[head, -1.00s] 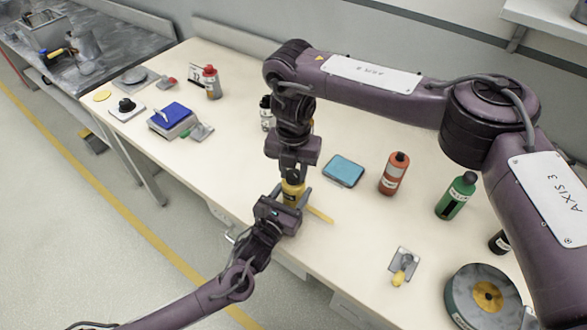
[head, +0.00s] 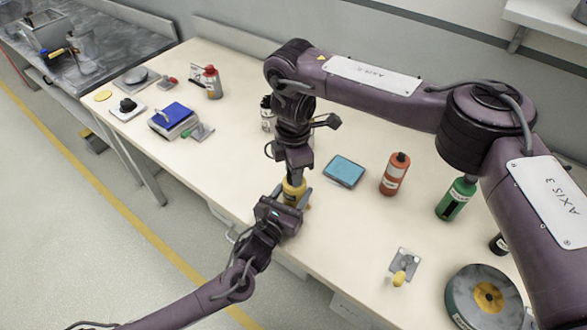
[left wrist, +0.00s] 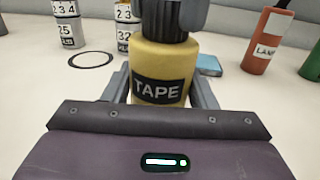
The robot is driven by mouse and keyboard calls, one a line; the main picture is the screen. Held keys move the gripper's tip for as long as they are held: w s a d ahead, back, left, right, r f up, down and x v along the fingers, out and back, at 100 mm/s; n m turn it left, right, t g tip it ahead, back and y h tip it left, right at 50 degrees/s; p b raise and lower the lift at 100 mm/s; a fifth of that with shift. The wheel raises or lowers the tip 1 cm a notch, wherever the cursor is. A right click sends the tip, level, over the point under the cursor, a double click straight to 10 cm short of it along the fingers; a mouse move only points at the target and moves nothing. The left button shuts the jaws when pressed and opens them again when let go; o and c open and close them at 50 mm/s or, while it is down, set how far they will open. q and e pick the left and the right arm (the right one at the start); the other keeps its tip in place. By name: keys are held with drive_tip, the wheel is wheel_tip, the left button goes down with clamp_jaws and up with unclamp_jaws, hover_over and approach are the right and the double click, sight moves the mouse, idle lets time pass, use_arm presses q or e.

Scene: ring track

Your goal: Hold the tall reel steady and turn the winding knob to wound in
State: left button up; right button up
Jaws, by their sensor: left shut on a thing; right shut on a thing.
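The tall reel is a yellow bottle-shaped body labelled TAPE (left wrist: 165,72), standing upright near the table's front edge; it also shows in the head view (head: 293,189). My left gripper (head: 290,198) is shut around its body from the front, with one grey finger on each side in the left wrist view (left wrist: 162,90). The dark ribbed winding knob (left wrist: 164,24) sits on top of the reel. My right gripper (head: 294,172) points down from above and is shut on the knob, mostly hiding it in the head view. No yellow strip shows beside the reel.
A blue-topped box (head: 344,170), a red bottle (head: 394,175) and a green bottle (head: 456,200) stand right of the reel. A metal plate with a yellow knob (head: 402,266) and a large round drum (head: 482,298) are nearer. A black ring (left wrist: 91,60) lies behind.

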use_arm(q)
drive_tip(key=shift+f, duration=0.1)
use_arm(e)
drive_tip(key=shift+m, duration=1.3)
drive_tip(key=o, duration=1)
wheel_tip(320, 180, up, 12)
drive_tip(key=shift+r, duration=0.1)
use_arm(q)
drive_tip(key=o, duration=1.2)
drive_tip(key=shift+s, duration=0.1)
